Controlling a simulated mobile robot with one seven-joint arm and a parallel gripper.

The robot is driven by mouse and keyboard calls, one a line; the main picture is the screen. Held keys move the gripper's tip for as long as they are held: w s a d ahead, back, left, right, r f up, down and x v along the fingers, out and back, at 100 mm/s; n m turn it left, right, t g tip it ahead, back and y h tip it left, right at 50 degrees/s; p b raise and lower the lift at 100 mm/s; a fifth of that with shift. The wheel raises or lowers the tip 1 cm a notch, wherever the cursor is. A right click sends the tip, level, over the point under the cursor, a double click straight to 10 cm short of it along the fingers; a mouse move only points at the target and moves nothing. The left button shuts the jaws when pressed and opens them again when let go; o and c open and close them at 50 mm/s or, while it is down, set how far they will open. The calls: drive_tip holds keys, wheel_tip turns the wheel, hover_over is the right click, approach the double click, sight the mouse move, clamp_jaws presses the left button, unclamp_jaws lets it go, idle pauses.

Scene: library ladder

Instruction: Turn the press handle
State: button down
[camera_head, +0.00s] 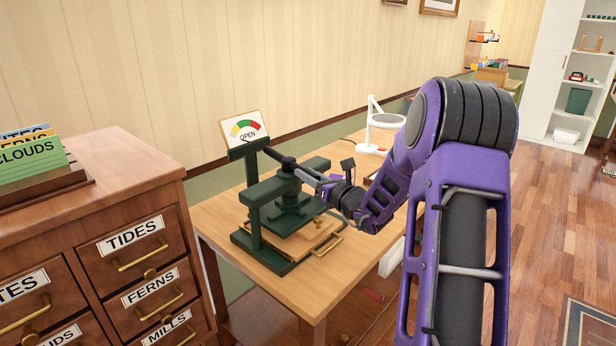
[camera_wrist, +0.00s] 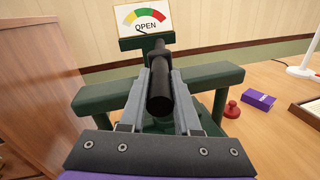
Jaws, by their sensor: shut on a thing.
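The dark green press (camera_head: 285,208) stands on a wooden table, with a wooden board in its base. Its black handle (camera_wrist: 160,92) runs across the top, and its far end shows at the left of the press in the head view. My gripper (camera_wrist: 160,104) has its grey fingers on both sides of the handle bar and is shut on it. In the head view my gripper (camera_head: 318,182) reaches in from the right, above the press.
A wooden drawer cabinet (camera_head: 110,200) stands close on the left. A white lamp-like stand (camera_head: 372,125) is at the back of the table (camera_head: 335,285). A purple box (camera_wrist: 258,99) and a red knob-like thing (camera_wrist: 232,109) lie right of the press. Open floor is at the right.

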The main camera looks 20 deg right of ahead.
idle(0.5)
drive_tip(key=c, duration=0.6)
unclamp_jaws()
drive_tip(key=v, duration=1.7)
drive_tip(key=shift+s, duration=0.25)
